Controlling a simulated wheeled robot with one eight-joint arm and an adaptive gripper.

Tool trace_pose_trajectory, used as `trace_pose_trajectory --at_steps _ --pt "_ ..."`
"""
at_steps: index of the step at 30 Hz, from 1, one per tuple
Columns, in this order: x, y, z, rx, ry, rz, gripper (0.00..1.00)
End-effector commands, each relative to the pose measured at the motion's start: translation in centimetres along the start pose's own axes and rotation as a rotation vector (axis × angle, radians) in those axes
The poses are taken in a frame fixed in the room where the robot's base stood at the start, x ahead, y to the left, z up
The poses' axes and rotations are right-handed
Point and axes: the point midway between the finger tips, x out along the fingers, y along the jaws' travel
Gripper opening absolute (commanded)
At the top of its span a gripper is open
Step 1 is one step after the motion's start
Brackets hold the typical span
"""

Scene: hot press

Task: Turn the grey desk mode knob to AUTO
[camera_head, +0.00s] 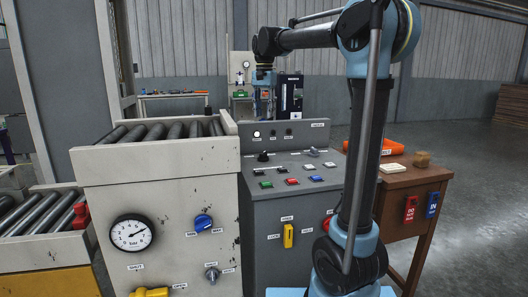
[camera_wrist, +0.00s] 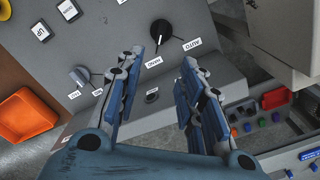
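A black knob (camera_wrist: 161,29) sits on the grey desk (camera_head: 285,205), with white labels beside it; one appears to read AUTO (camera_wrist: 192,44) and another MANU (camera_wrist: 154,62). In the head view the same knob (camera_head: 263,157) is on the sloping top at the left. My gripper (camera_wrist: 161,57) is open and empty, its two blue fingers apart, with the knob ahead of the gap and no visible contact. In the head view my gripper (camera_head: 263,105) hangs above and behind the knob.
A grey lever knob (camera_wrist: 80,76) is on the same top; it also shows in the head view (camera_head: 312,152). Several coloured buttons (camera_head: 291,181) lie in front. A roller conveyor cabinet (camera_head: 155,165) stands left. A wooden table (camera_head: 405,182) with an orange tray (camera_wrist: 27,115) stands right.

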Motion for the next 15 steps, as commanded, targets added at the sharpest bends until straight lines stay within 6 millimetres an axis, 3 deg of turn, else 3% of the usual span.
trace_pose_trajectory --at_steps 15 --pt "8.7 -0.3 0.4 -0.007 0.0 0.0 0.35"
